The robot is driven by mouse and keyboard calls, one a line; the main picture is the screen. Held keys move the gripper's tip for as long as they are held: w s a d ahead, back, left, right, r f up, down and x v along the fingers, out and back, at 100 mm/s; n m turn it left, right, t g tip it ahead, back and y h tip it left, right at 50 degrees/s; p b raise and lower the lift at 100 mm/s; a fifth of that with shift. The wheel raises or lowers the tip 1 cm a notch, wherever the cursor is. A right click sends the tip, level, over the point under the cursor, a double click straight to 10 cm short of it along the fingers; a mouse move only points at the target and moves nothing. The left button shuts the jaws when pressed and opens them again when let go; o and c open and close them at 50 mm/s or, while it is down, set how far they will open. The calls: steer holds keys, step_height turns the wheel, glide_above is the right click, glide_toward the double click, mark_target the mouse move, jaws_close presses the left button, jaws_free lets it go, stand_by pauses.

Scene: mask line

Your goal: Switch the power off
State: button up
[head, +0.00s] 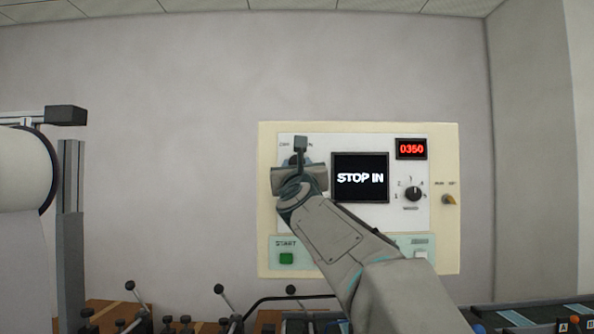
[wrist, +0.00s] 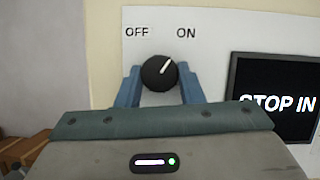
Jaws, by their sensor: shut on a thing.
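The power switch is a round black knob (wrist: 158,73) with a white pointer line, under the labels OFF and ON in the wrist view. The pointer leans up and to the right, towards ON. My gripper (wrist: 160,84) is shut on the knob, with one blue finger on its left side and one on its right. In the head view my gripper (head: 298,165) is at the upper left of the control panel (head: 268,200) and hides the knob.
A dark screen (head: 360,160) right of my gripper reads STOP IN. A red display (head: 411,149) reads 0350. Below are another black dial (head: 412,194), a yellow selector (head: 449,200) and a green START button (head: 286,259). A large white roll (head: 22,185) stands at left.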

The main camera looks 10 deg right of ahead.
steer(key=n+y, duration=0.1)
steer(key=n, duration=0.1)
steer(key=n+y+b, duration=0.1)
steer(key=n, duration=0.1)
steer(key=n+y+b, duration=0.1)
steer(key=shift+d+n, duration=0.25)
steer(key=shift+n, duration=0.15)
steer(key=shift+a+r+n+g+y, duration=0.1)
steer(key=shift+n+g+y, duration=0.2)
steer(key=shift+n+y, duration=0.65)
steer(key=n, duration=0.2)
steer(key=shift+n+y, duration=0.25)
steer(key=shift+n, duration=0.1)
steer(key=n, duration=0.1)
steer(key=n+g+p, duration=0.1)
steer(key=n, duration=0.1)
steer(key=n+g+y+p, duration=0.1)
steer(key=n, duration=0.1)
steer(key=shift+d+r, duration=0.2)
steer(key=shift+r, duration=0.1)
steer(key=shift+n+g+y+p, duration=0.4)
steer(key=shift+n+g+p, duration=0.3)
steer(key=shift+n, duration=0.9)
steer(key=o, duration=1)
